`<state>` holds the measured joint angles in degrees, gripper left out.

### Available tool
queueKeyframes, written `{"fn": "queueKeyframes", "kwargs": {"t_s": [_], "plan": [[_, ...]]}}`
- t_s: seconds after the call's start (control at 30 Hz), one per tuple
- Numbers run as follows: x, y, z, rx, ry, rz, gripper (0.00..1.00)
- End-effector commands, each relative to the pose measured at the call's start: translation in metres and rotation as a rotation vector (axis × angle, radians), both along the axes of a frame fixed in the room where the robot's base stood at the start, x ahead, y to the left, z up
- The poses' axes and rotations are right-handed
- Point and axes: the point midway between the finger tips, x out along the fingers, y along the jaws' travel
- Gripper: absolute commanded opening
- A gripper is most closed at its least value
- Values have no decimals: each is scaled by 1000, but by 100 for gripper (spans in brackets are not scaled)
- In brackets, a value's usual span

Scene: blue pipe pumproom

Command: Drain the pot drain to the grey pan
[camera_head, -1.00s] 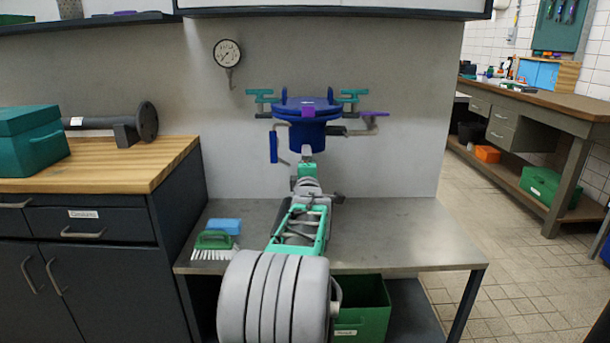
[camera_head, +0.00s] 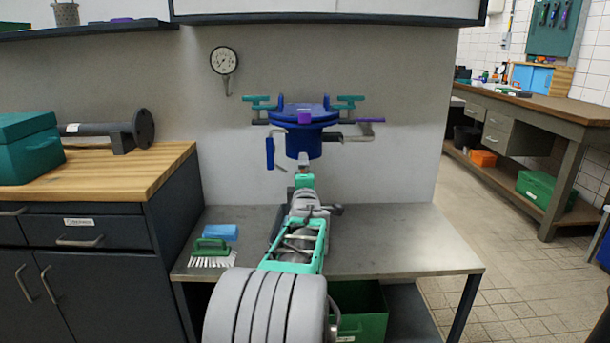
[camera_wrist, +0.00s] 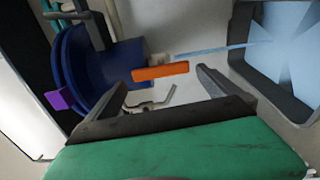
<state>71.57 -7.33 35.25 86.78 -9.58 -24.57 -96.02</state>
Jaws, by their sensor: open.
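The blue pot (camera_head: 303,145) is mounted at the grey wall above the steel table; in the wrist view its blue side (camera_wrist: 105,65) is at left. An orange lever (camera_wrist: 160,72) lies crosswise by its pale drain outlet. A thin light-blue stream (camera_wrist: 215,50) runs from the outlet to the grey pan (camera_wrist: 240,45), whose inside shows light blue. My arm hides the pan in the head view. My gripper (camera_wrist: 165,88) is open, with its fingers on either side of the lever's lower edge; contact cannot be told. In the head view it is under the pot.
A steel table (camera_head: 400,240) stands below, its right part bare. A green brush (camera_head: 210,248) and a blue sponge (camera_head: 220,232) lie at its left. A wooden counter (camera_head: 130,175) with a teal box (camera_head: 30,150) adjoins. A green bin (camera_head: 362,312) is underneath.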

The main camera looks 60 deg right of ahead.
Motion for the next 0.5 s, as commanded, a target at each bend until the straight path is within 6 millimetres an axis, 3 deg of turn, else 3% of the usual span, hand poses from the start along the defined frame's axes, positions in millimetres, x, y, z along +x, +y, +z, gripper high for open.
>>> {"fn": "queueKeyframes", "kwargs": {"t_s": [0.2, 0.5], "plan": [[-21, 36, 2, -1, -1, -3, 100], [-27, 43, 0, -1, 1, -5, 100]]}}
